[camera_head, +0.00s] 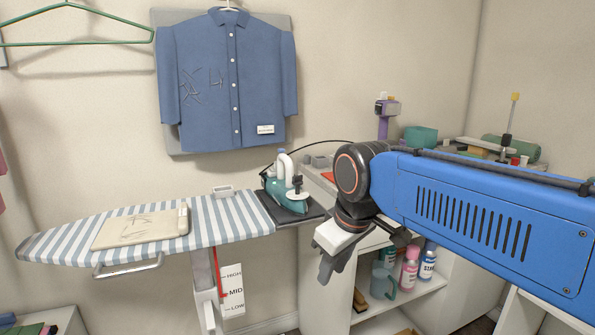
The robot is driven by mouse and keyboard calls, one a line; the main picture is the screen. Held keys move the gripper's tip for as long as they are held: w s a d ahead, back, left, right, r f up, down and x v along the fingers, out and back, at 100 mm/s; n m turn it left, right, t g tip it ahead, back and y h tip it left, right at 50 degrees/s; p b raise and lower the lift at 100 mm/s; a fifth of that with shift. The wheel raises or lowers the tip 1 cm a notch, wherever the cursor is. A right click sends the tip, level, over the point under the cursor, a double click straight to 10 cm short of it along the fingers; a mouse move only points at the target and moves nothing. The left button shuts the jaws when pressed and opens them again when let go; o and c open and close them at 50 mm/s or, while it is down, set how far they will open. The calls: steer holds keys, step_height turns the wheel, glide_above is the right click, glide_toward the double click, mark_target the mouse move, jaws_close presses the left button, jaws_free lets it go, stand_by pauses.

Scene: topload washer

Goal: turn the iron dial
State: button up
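The iron (283,189) has a teal body and a white handle. It stands on a dark rest pad (310,218) at the right end of the striped ironing board. Dark and white parts show on its right side, but I cannot tell which one is the dial. My gripper (326,272) hangs below the wrist of my blue arm, to the right of and lower than the iron, apart from it. Its dark fingers point down and overlap in this view, so their opening does not show. I see nothing held in it.
The striped ironing board (240,222) carries a folded cloth (135,228). A blue shirt (230,80) hangs on the wall above. A white shelf unit (420,290) with bottles stands behind my arm. A black cord (310,145) runs from the iron to the right.

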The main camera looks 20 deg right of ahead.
steer(key=w+d+r+n+g, duration=0.1)
steer(key=w+r+n, duration=0.4)
steer(key=r, duration=0.4)
steer(key=w+d+r+n+g, duration=0.1)
steer(key=w+r+n, duration=0.1)
steer(key=w+r, duration=0.6)
step_height(320, 180, up, 13)
steer(key=n+g, duration=0.2)
steer(key=n, duration=0.8)
glide_above(298, 185)
steer(key=w, duration=0.2)
steer(key=f, duration=1.7)
steer(key=shift+s+d+f, duration=0.2)
steer(key=shift+s+d, duration=0.05)
steer(key=shift+d, duration=0.05)
jaws_close()
